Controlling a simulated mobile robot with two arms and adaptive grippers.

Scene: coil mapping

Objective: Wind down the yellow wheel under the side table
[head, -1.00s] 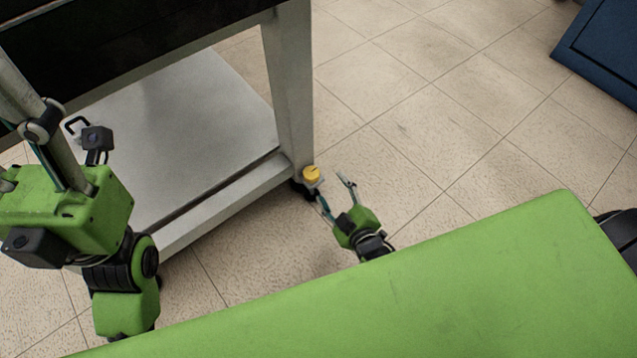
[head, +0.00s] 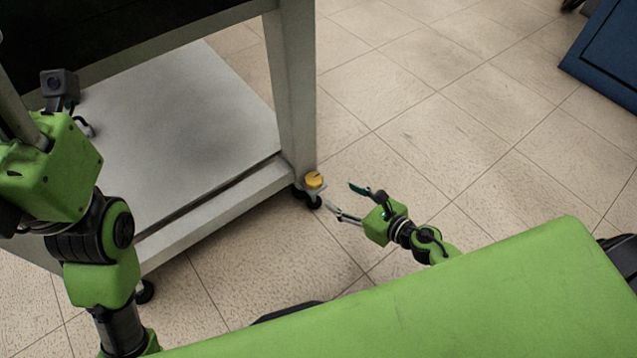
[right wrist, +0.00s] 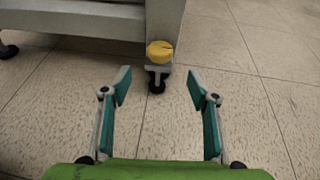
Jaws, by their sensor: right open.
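The yellow wheel (head: 313,180) sits on a small bracket at the foot of the side table's near right leg, above a dark caster. It also shows in the right wrist view (right wrist: 160,51), ahead of the fingers. The side table (head: 292,90) has pale legs and a grey lower shelf. My right gripper (head: 341,199) is open and empty, to the right of the wheel and apart from it. In the right wrist view its fingers (right wrist: 160,88) are spread wide, with the wheel beyond and between them. My left arm is at the left, but its fingers are not visible.
A blue cabinet (head: 610,55) stands at the far right. The tiled floor (head: 420,130) right of the table is clear. The table leg (right wrist: 163,20) rises directly behind the wheel.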

